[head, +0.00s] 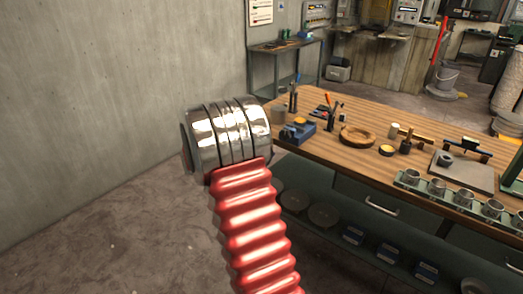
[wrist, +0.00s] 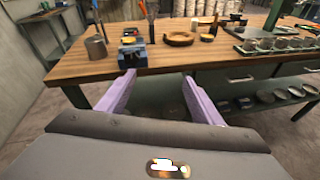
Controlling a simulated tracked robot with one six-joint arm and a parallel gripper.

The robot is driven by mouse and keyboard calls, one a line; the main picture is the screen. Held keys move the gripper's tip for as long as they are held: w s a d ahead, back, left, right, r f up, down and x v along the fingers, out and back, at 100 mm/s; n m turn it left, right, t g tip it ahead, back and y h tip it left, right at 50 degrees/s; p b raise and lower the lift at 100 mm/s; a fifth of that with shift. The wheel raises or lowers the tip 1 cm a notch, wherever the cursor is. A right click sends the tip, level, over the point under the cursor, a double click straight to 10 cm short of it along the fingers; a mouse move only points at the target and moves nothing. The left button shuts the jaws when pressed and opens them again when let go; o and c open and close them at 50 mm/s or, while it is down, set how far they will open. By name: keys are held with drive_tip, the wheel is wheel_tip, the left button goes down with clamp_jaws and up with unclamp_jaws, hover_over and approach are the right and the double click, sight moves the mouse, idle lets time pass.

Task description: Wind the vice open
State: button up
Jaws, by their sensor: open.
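A small blue vice (head: 298,131) sits at the left end of the wooden workbench, near its front edge. It also shows in the wrist view (wrist: 132,50), ahead of my gripper and a little left of its middle. The vice's handle and the gap between its jaws are too small to make out. My gripper (wrist: 159,76) is open and empty. Its two purple fingers are spread wide, apart from the vice and in front of the bench edge. In the head view my gripper is hidden behind my silver and red arm.
The workbench (head: 351,161) carries a grey mug (wrist: 96,46), a wooden ring (head: 357,136), upright tools (head: 331,115) and a green rack of metal cups (head: 440,192). A lower shelf (head: 322,232) holds dark discs and blue boxes. Bare floor lies left of the bench, beside a concrete wall.

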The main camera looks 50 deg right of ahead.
drive_tip(key=s+a+r+m+t+y, duration=0.2)
drive_tip(key=s+a+m+y, duration=0.3)
drive_tip(key=a, duration=0.9)
drive_tip(key=s+a+r+m+t+y, duration=0.2)
drive_tip(key=s+a+m+y, duration=0.3)
drive_tip(key=s+a, duration=0.5)
drive_tip(key=s+a+r+m+t+y, duration=0.2)
drive_tip(key=s+a+m+y, duration=0.2)
drive_tip(key=a, duration=1.6)
drive_tip(key=s+m, duration=0.1)
drive_tip(key=s, duration=0.2)
drive_tip(key=shift+s+t+y, duration=0.25)
drive_tip(key=shift+t+y, duration=0.05)
drive_tip(key=shift+y, duration=0.1)
